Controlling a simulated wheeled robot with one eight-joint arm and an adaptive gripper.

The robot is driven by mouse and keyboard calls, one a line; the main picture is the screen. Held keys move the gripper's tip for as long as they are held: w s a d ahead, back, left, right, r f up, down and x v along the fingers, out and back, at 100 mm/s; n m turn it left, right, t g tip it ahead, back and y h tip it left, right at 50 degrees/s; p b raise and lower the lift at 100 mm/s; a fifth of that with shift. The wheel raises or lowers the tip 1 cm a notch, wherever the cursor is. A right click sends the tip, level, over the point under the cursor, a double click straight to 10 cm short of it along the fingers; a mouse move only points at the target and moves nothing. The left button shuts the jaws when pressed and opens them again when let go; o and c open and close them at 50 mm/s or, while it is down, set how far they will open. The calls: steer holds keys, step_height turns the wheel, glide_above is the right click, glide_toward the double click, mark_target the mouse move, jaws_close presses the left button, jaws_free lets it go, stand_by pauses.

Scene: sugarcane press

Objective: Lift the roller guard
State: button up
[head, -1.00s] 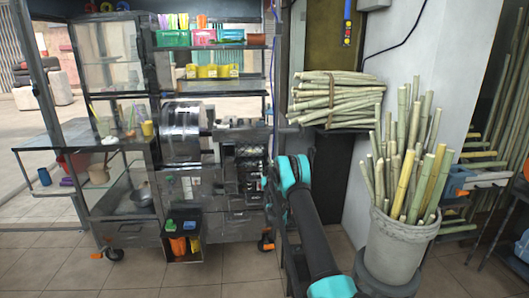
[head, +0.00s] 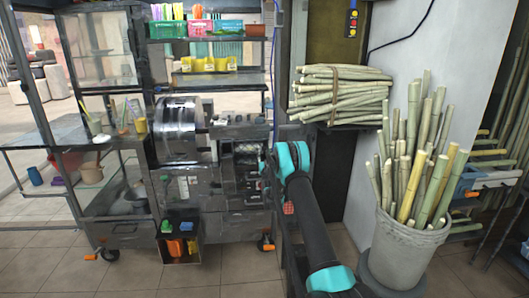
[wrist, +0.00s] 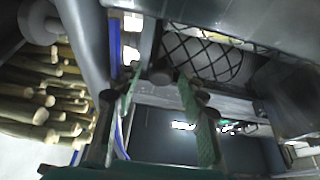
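The sugarcane press (head: 183,132) stands at the centre left in the head view, with a shiny drum and dark machinery on its right side. A dark mesh panel (head: 246,150), seemingly the roller guard, shows on that right side. In the wrist view the mesh guard (wrist: 208,58) fills the upper middle, beyond and above the fingertips. My gripper (wrist: 160,105) is open, with two green-padded fingers well apart and nothing between them. The fingers look apart from the mesh, though the exact gap is unclear. In the head view my arm hides the gripper.
Bundled cane (head: 340,92) lies on a stand right of the press, also at the wrist view's left (wrist: 40,98). A grey bucket of cane (head: 405,245) stands at the right. A small black bin (head: 181,250) sits before the press. Some floor in front is clear.

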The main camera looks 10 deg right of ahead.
jaws_close()
